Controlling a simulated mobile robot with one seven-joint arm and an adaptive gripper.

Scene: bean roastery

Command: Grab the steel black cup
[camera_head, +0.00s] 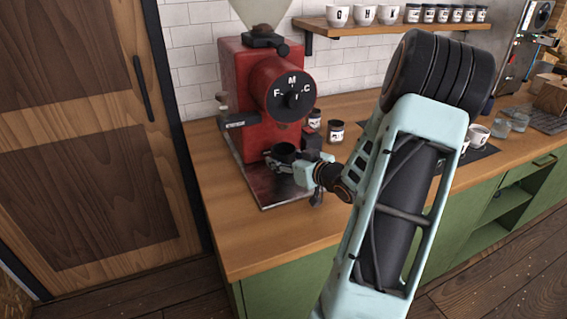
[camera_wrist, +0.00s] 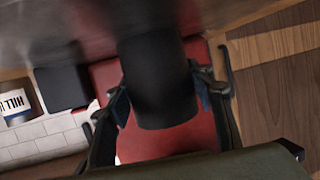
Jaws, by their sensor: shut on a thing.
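The black cup (camera_head: 284,152) is at the front of the red grinder (camera_head: 262,95), above its metal base tray (camera_head: 262,187). My gripper (camera_head: 280,163) reaches in from the right and is shut on the cup. In the wrist view the cup (camera_wrist: 160,85) is a dark cylinder between the two fingers of my gripper (camera_wrist: 163,98). The picture there is turned about, with the red grinder (camera_wrist: 200,137) behind the cup. Whether the cup touches the tray is hard to tell.
Small dark-labelled jars (camera_head: 336,131) stand on the wooden counter (camera_head: 232,232) right of the grinder. White cups (camera_head: 479,135) stand further right, partly behind my arm. A wall shelf (camera_head: 345,33) holds cups and jars. The counter's front left is clear.

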